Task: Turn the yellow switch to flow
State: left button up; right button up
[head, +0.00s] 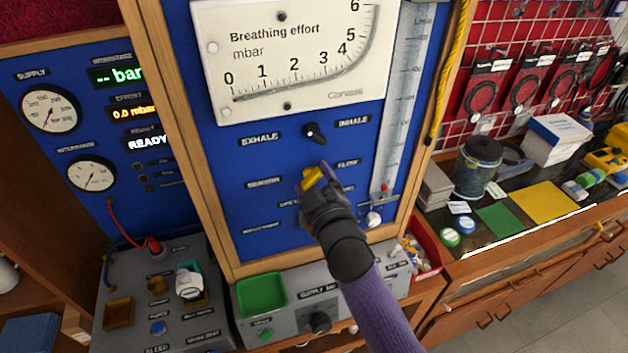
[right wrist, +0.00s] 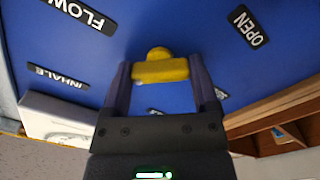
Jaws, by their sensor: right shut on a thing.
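The yellow switch (head: 311,177) sits on the blue panel (head: 225,172) below a black knob (head: 314,132). The label FLOW (head: 347,162) is to its upper right in the head view. My right gripper (head: 319,181) is at the switch and hides part of it. In the right wrist view the yellow switch (right wrist: 160,68) lies between the two fingers of the right gripper (right wrist: 160,84), which is shut on it. There FLOW (right wrist: 78,14) is at upper left and OPEN (right wrist: 248,26) at upper right. Which label the switch points to I cannot tell. My left gripper is not in view.
A large gauge (head: 287,62) is above the switch and a clear tube (head: 402,95) to its right. Wooden posts (head: 178,125) frame the panel. Below stand a grey supply box (head: 290,318) with a green tray (head: 262,294) and another grey control box (head: 130,335). A cluttered bench is at right.

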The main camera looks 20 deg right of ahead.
jog(key=shift+f, duration=0.1)
jog(key=o, duration=1.1)
jog(key=s+b, duration=0.1)
jog(key=s, duration=0.9)
jog(key=shift+d, duration=0.2)
